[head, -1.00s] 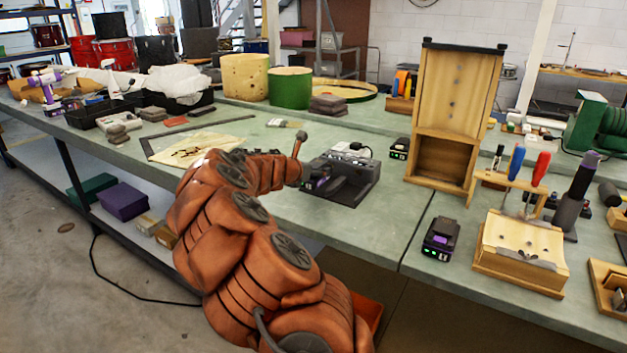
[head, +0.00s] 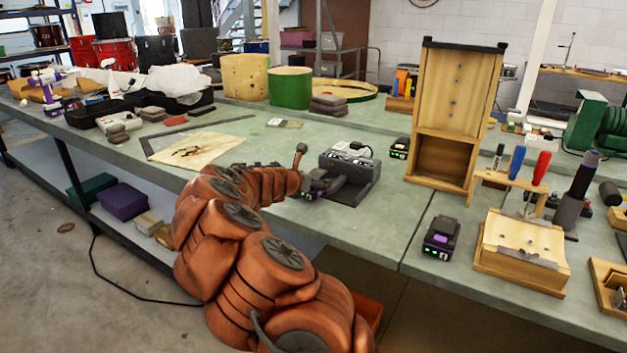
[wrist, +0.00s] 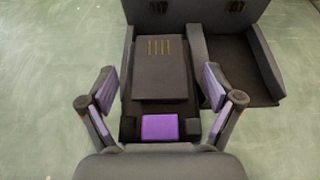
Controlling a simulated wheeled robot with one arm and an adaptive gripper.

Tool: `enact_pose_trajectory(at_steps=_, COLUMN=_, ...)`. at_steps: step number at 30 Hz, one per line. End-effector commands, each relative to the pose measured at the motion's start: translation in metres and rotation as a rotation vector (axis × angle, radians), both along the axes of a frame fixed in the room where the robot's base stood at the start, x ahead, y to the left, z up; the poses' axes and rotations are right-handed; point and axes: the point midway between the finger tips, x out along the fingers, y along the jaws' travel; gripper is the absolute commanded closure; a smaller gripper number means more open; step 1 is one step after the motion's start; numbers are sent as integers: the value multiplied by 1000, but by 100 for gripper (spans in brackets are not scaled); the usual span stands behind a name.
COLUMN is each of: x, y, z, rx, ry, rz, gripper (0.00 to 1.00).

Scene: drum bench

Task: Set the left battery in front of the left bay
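The charger (head: 362,178) stands on the bench in the head view, with two bays side by side in the wrist view (wrist: 198,50). The left battery (wrist: 160,70) is a dark block with gold contacts and a purple latch at its near end. It lies at the left bay, its near end sticking out past the bay front; how far it sits inside cannot be told. My gripper (wrist: 160,88) is open, one purple-padded finger on each side of the battery, with narrow gaps showing. In the head view my gripper (head: 312,187) is low at the charger's front left. The right bay (wrist: 238,72) is empty.
Another battery (head: 441,237) with a purple patch stands on the right bench, and one more (head: 399,148) sits behind the charger. A wooden cabinet (head: 457,95) stands to the right. The bench left of the charger is clear up to a paper sheet (head: 196,150).

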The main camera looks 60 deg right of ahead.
Motion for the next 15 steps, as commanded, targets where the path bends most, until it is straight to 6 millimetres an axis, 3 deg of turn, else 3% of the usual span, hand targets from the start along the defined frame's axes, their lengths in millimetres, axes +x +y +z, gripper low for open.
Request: enact_pose_trajectory(at_steps=15, x=0, y=5, z=5, rx=-1, ry=0, rz=1, gripper=3)
